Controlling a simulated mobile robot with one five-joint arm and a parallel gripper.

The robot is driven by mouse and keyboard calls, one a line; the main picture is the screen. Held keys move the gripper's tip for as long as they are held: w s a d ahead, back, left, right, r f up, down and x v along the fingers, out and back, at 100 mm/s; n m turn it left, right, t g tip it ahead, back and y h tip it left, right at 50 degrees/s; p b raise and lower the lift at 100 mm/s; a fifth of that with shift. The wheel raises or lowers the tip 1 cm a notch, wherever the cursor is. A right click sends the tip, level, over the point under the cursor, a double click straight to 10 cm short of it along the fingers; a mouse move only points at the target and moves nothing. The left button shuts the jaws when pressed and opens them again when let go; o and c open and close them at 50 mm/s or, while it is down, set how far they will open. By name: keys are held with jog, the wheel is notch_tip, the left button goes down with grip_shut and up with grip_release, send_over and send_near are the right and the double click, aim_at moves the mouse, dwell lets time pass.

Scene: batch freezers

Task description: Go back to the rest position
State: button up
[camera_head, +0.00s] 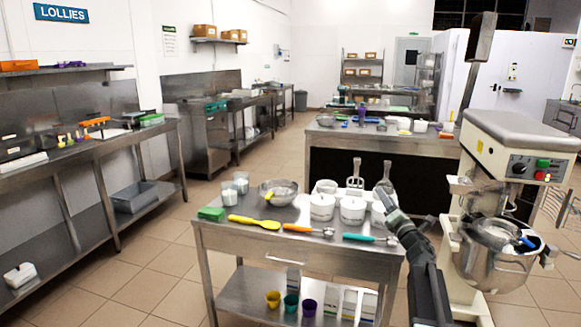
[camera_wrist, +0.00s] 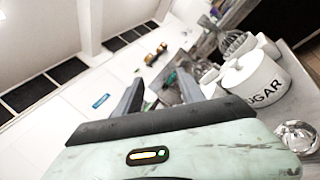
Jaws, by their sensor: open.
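My gripper (camera_head: 386,200) is raised at the right front corner of the steel work table (camera_head: 235,240) in the head view. In the wrist view my gripper (camera_wrist: 158,88) shows two dark fingers spread apart with nothing between them. It is open and empty. A white lidded canister (camera_wrist: 262,85) marked with letters ending in "GAR" is to the right of the fingers, apart from them. Part of the canister row is hidden behind my arm in the head view.
White canisters (camera_head: 352,210), a steel bowl (camera_head: 278,192), a yellow spatula (camera_head: 255,222), a turquoise-handled tool (camera_head: 365,238) and a green sponge (camera_head: 211,214) lie on the table. A stand mixer (camera_head: 515,150) is close on the right.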

jog(key=s+a+f+m+g+h, duration=0.3)
jog(key=a+f+m, duration=0.3)
jog(key=m, duration=0.2)
jog(key=s+a+f+m+g+h, duration=0.3)
jog(key=a+f+m, duration=0.3)
jog(key=f+m, duration=0.1)
jog(key=s+a+f+m+g+y, duration=0.1)
jog(key=s+a+f+m+g, duration=0.3)
jog(key=s+f, duration=0.5)
jog(key=s+a+f+m+g+y, duration=0.1)
jog(key=s+f+m+g, duration=0.55)
jog(key=s, duration=0.45)
jog(key=s+a+f+m+g+y, duration=0.1)
jog(key=s+a+f+m+g, duration=0.15)
jog(key=s+g, duration=0.45)
notch_tip(320, 180, up, 17)
jog(key=s+m+t+p, duration=0.1)
jog(key=t+p, duration=0.1)
jog(key=p, duration=1.4)
jog(key=shift+s+f, duration=0.2)
jog(key=shift+s, duration=0.05)
jog(key=shift+d+t, duration=0.1)
jog(key=shift+t, duration=0.15)
